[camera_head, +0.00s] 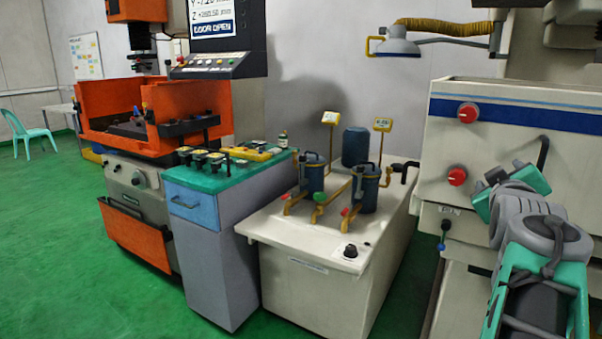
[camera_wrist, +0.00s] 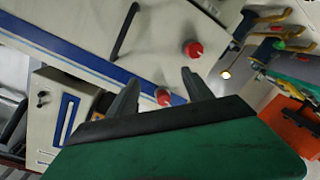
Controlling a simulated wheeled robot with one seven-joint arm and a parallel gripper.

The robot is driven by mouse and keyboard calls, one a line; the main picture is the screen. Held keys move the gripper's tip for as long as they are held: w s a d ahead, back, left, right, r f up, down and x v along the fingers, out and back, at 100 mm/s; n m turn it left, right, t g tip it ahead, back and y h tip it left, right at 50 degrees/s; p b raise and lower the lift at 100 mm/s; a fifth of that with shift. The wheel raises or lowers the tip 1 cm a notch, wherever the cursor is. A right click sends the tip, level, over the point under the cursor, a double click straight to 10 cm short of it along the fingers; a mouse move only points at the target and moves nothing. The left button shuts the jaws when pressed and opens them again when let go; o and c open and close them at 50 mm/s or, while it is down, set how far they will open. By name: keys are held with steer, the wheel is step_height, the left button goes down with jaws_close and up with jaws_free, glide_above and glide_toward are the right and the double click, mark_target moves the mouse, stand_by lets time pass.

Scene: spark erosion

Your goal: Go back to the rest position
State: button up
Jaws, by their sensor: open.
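My gripper (camera_wrist: 161,78) shows in the wrist view with its two dark fingers spread apart and nothing between them. Beyond the fingers are the white machine front with its blue stripe and red knobs; I cannot tell how far away it is. In the camera_head view, my green and grey arm is at the lower right, in front of the white machine (camera_head: 520,140). The gripper's fingers are not clear in that view.
A white tank unit (camera_head: 310,290) with pumps stands in the middle, beside a grey cabinet (camera_head: 222,270) with a green top. Green floor (camera_head: 60,240) is clear at the left.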

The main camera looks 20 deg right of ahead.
steer(key=w+a+f+g+y+p, duration=0.1)
steer(key=w+a+f+y+p, duration=0.25)
steer(key=a+f, duration=0.45)
steer(key=w+a+f+g+y+p, duration=0.1)
steer(key=w+a+f+y+p, duration=0.3)
steer(key=a, duration=0.8)
steer(key=s+a+f+g+y+p, duration=0.2)
steer(key=s+a+f, duration=0.3)
steer(key=a, duration=0.5)
steer(key=s+a+f+g+y+p, duration=0.2)
steer(key=s+a+f+g, duration=0.2)
steer(key=a, duration=0.6)
steer(key=s+f, duration=0.2)
steer(key=s, duration=0.1)
steer(key=shift+s+a+f+n+g+y+p, duration=0.15)
steer(key=shift+s+f+n+g+y+p, duration=0.15)
steer(key=shift+s+n+y, duration=0.1)
steer(key=shift+w+r, duration=0.1)
steer(key=shift+c, duration=0.2)
